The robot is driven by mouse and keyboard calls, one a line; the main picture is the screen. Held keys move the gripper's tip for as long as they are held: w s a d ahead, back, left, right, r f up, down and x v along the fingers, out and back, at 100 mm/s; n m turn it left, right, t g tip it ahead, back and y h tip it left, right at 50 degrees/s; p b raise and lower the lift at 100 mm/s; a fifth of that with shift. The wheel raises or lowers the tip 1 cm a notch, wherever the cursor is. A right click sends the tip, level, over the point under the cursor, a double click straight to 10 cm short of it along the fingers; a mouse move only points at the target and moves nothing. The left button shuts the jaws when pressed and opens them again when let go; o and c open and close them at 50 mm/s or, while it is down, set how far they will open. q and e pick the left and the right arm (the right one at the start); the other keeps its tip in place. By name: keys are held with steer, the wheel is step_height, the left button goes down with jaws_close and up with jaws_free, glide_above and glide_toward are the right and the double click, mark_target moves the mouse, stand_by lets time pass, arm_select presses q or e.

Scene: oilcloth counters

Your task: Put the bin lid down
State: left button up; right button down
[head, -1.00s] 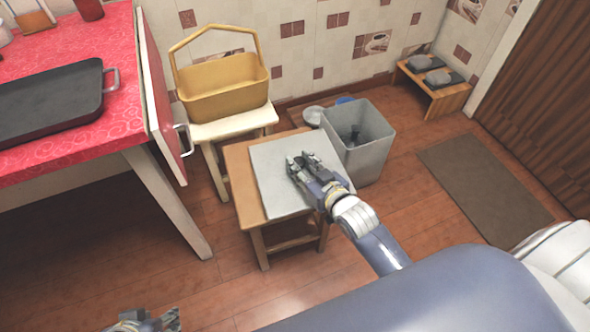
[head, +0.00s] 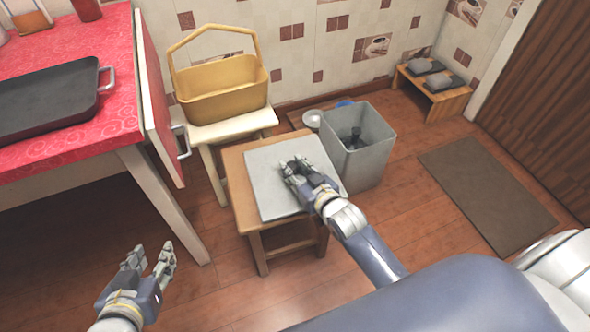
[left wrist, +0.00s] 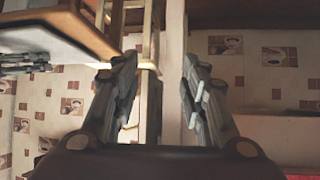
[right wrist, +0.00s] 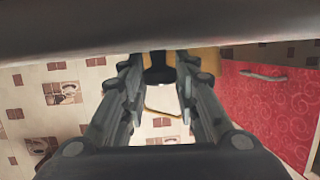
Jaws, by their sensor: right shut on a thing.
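The bin lid (head: 265,182) is a flat grey square plate. In the head view it lies level over the top of a small wooden stool (head: 235,165); I cannot tell whether it touches. My right gripper (head: 293,170) is over the lid and shut on its dark knob (right wrist: 158,72), seen between the fingers in the right wrist view. The grey square bin (head: 352,160) stands uncovered on the floor just right of the stool, with a dark thing inside. My left gripper (head: 152,256) is open and empty, left of the stool, near the red counter.
A yellow basket (head: 225,92) sits on a white stool (head: 210,130) behind. The red counter (head: 90,135) with a dark pan (head: 45,102) is at left. A low wooden bench (head: 440,100) and a brown mat (head: 485,185) are at right. Floor in front is clear.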

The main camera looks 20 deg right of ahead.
steer(key=c, duration=1.2)
jaws_free()
steer(key=shift+c, duration=0.2)
steer(key=shift+s, duration=0.1)
